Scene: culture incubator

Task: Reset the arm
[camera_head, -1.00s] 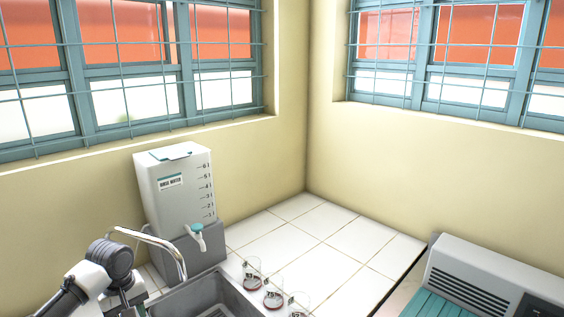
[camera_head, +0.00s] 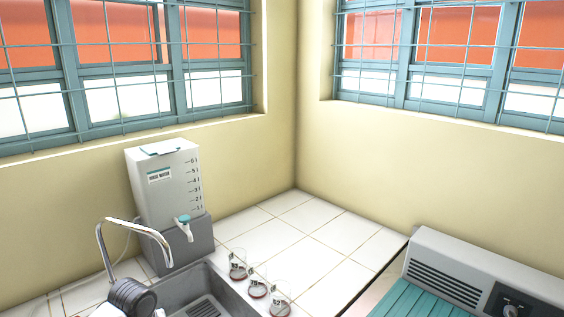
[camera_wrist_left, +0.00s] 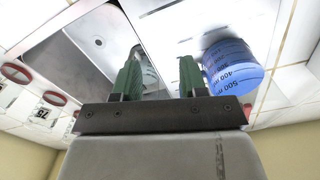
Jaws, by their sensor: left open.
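My left arm shows only at the bottom left edge of the head view, as a dark joint and a pale link; its gripper is outside that view. In the left wrist view my left gripper (camera_wrist_left: 160,78) is open, its two green fingers apart with nothing held between them. A beaker of blue liquid (camera_wrist_left: 235,68) with volume marks stands beside the right-hand finger, outside the jaws. I cannot tell whether it touches the finger. My right gripper is in neither view.
A grey sink (camera_head: 205,295) with a curved chrome faucet (camera_head: 135,232) lies at the lower left. A white water tank (camera_head: 165,190) stands behind it. Several labelled glass flasks (camera_head: 258,282) line the sink's right edge. White tiled counter (camera_head: 310,235) is clear toward the corner. A grey machine (camera_head: 480,275) stands right.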

